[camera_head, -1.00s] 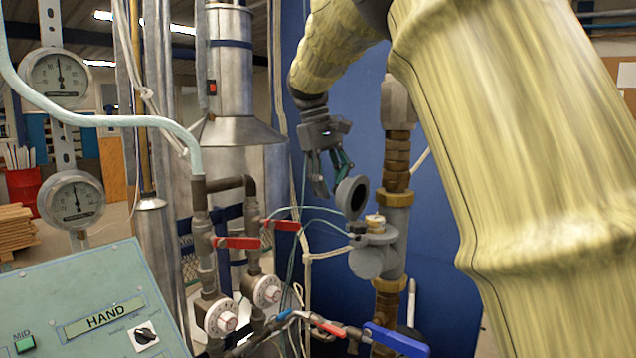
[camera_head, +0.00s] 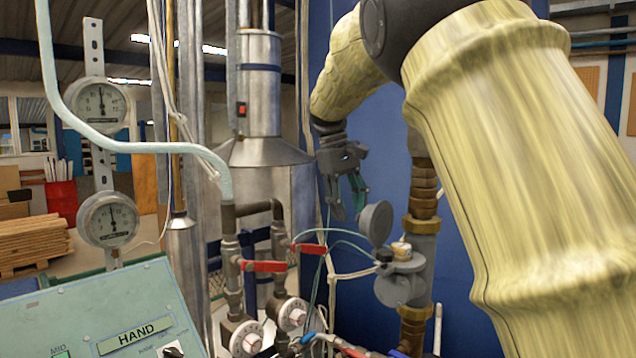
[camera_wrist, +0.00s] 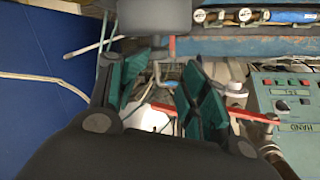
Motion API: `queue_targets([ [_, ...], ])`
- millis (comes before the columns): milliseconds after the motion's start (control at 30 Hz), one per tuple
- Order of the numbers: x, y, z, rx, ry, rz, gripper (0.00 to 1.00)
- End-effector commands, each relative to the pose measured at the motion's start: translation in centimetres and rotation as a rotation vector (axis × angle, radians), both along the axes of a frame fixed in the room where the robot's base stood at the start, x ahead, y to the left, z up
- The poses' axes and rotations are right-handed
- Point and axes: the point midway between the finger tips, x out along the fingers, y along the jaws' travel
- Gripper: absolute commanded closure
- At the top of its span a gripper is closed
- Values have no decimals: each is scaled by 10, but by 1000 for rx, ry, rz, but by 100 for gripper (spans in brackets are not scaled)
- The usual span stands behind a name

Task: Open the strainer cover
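A grey round cover (camera_head: 376,222) stands raised above the grey body (camera_head: 405,265) fitted in the brass-jointed pipe on the right. I take it to be the strainer cover; its hinge is too small to make out. A brass top (camera_head: 401,250) shows uncovered on the body beneath it. My gripper (camera_head: 348,212) hangs just left of the cover, pointing down. In the wrist view its teal-padded fingers (camera_wrist: 166,100) are apart with nothing held between them. The cover cannot be made out in the wrist view.
Red valve levers (camera_head: 264,266) and white dials (camera_head: 246,338) lie left of the pipe. Thin hoses and cables run close by my gripper. A green control panel (camera_head: 110,315) stands at the lower left, two gauges (camera_head: 101,104) above it. A blue panel is behind the pipe.

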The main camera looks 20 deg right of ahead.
Motion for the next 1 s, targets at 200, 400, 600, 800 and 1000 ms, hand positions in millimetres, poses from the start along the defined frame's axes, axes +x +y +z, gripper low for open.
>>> queue_targets([
  [200,7,6,6,0,-2,-1,56],
  [400,15,13,9,0,-1,-2,56],
  [600,22,19,13,0,-2,-2,56],
  [800,29,26,16,0,-1,-1,56],
  [1000,37,33,20,0,-2,-1,56],
])
